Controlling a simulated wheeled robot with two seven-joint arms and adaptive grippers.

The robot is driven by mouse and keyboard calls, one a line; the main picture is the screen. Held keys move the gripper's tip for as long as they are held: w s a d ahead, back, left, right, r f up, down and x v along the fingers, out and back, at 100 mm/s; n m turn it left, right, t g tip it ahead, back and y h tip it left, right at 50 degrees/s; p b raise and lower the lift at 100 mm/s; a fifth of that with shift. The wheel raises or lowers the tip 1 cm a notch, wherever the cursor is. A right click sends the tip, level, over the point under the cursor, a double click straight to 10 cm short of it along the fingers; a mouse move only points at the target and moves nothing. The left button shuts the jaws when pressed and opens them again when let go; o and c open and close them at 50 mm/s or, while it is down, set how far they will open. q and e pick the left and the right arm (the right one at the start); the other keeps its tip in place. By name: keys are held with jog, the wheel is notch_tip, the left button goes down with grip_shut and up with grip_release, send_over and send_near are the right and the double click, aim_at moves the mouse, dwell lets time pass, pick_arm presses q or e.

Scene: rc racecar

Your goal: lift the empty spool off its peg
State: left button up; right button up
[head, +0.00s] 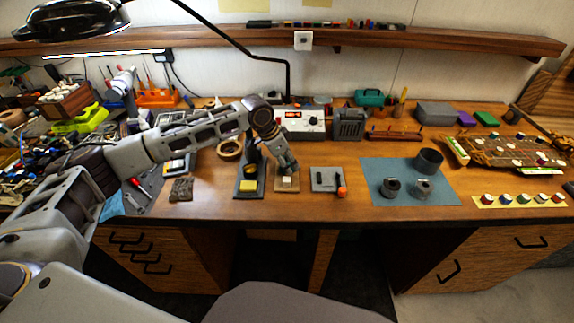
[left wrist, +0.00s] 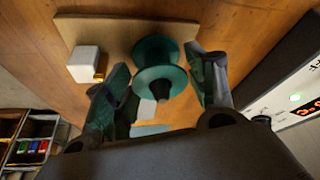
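The green spool (left wrist: 158,68) stands on a light wooden base (left wrist: 110,32) in the left wrist view. It has two round flanges, and no wire shows on it. A dark peg tip shows at the centre of its near flange. My left gripper (left wrist: 165,88) is open, with one finger on each side of the spool. The right finger is very close to the flange; I cannot tell if it touches. In the head view my left gripper (head: 287,165) points down over the wooden base (head: 278,188) and hides most of the spool. My right gripper is out of view.
A white block (left wrist: 84,64) sits on the same base. A dark stand with a yellow block (head: 248,185) is close on the left, and a grey plate (head: 322,180) on the right. A white instrument (head: 300,124) stands behind. A blue mat (head: 440,192) holds dark cylindrical parts.

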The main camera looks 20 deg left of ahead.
pick_arm(q)
jog(key=c, duration=0.5)
jog(key=shift+o, duration=0.2)
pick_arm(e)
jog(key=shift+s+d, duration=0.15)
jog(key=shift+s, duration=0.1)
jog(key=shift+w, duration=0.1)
pick_arm(q)
jog(key=shift+r, duration=0.45)
notch_tip(320, 180, up, 8)
jog(key=shift+f, duration=0.15)
jog(key=shift+r, duration=0.7)
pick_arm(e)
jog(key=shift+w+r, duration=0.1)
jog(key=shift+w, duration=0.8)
